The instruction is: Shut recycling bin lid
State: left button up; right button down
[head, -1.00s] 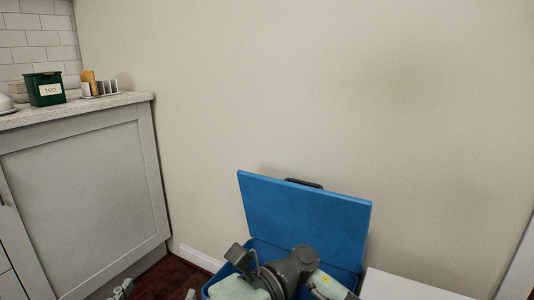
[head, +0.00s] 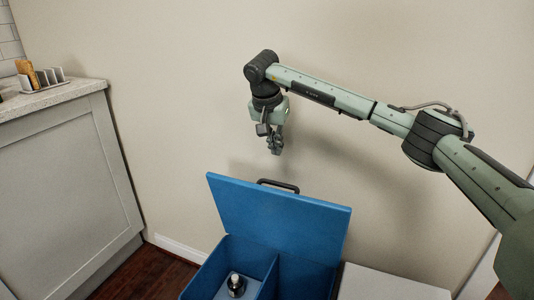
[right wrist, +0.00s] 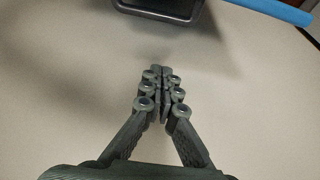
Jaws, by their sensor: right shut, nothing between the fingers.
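The blue recycling bin (head: 208,272) stands on the floor against the wall. Its blue lid (head: 275,215) is open, standing up and leaning back toward the wall. A dark handle (head: 279,185) sits at the lid's upper edge; in the right wrist view a dark handle (right wrist: 162,10) and a strip of the blue lid (right wrist: 272,9) show at the top. My right gripper (head: 276,151) points down above the lid's upper edge, apart from the handle, near the wall. In the right wrist view its fingers (right wrist: 160,70) are together and empty. My left gripper is not in view.
A dark bottle (head: 236,285) stands inside the bin, left of a divider. A white surface (head: 390,284) is right of the bin. A grey cabinet (head: 65,185) with a toast rack (head: 42,77) on top stands at the left. The wall is close behind the lid.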

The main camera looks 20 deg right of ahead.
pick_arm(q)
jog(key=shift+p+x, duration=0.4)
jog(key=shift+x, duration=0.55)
pick_arm(e)
notch_tip(320, 180, down, 8)
jog(key=shift+s+a, duration=0.3)
jog(key=shift+a, duration=0.15)
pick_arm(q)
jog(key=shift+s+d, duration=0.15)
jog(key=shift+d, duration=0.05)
pick_arm(e)
jog(key=shift+s+a, duration=0.1)
